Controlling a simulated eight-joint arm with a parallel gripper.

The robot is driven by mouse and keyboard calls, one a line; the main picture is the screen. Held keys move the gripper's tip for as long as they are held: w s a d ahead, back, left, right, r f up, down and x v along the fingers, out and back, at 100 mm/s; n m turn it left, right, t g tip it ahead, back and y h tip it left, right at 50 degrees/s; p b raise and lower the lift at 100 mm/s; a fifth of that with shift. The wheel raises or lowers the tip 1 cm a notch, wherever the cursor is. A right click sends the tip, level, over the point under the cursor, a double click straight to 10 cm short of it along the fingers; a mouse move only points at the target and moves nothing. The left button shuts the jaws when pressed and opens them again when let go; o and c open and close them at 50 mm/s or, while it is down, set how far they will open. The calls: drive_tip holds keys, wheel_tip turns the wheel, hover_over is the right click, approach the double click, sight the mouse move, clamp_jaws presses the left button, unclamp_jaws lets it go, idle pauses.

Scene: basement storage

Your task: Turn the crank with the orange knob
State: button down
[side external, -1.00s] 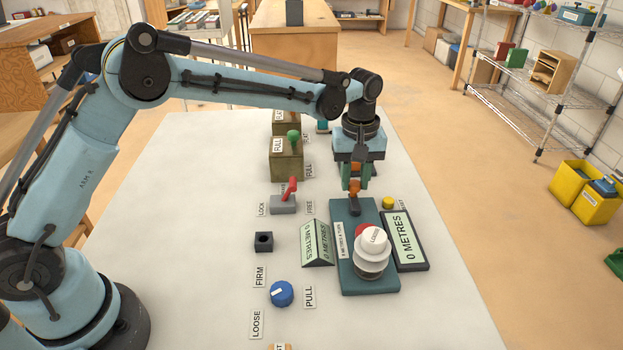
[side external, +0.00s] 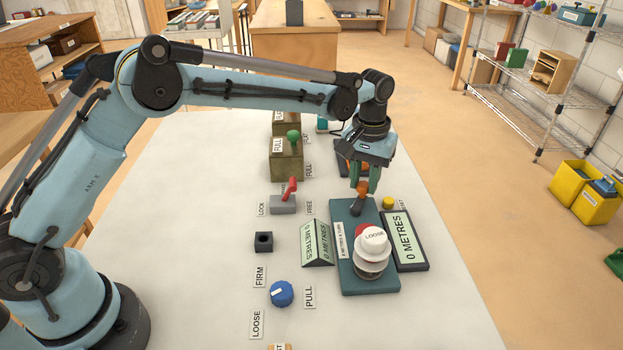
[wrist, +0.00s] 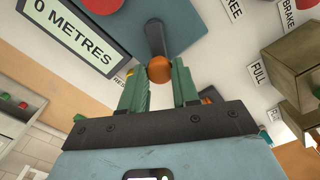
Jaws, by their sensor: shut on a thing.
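The crank's orange knob (side external: 363,188) is at the far end of the dark crank arm (side external: 357,207), on the teal base plate (side external: 355,282). My gripper (side external: 366,182) reaches down at the knob. In the wrist view the orange knob (wrist: 160,67) sits between the green fingers of my gripper (wrist: 167,72), which are shut on it. The dark crank arm (wrist: 155,38) runs upward from the knob there. A red part beside the cap is partly hidden.
A display reading 0 METRES (side external: 405,240) stands right of the plate, and a tilted readout (side external: 317,243) stands left. A yellow button (side external: 388,203) is close to the right. A red lever (side external: 290,188) and blue dial (side external: 282,293) are left. Green-knobbed boxes (side external: 286,168) stand behind.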

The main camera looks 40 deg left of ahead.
drive_tip(key=m, duration=0.2)
drive_tip(key=d+m, duration=0.1)
drive_tip(key=m, duration=0.2)
drive_tip(key=shift+d+m, duration=0.3)
drive_tip(key=shift+d, duration=0.1)
drive_tip(key=m, duration=0.1)
drive_tip(key=d+m, duration=0.1)
drive_tip(key=m, duration=0.1)
drive_tip(key=shift+s, duration=0.2)
drive_tip(key=shift+s+d+m, duration=0.15)
drive_tip(key=shift+m, duration=0.6)
drive_tip(key=shift+s+d+m, duration=0.1)
drive_tip(key=shift+m, duration=0.65)
drive_tip(key=c, duration=0.8)
unclamp_jaws()
drive_tip(key=shift+r, duration=0.1)
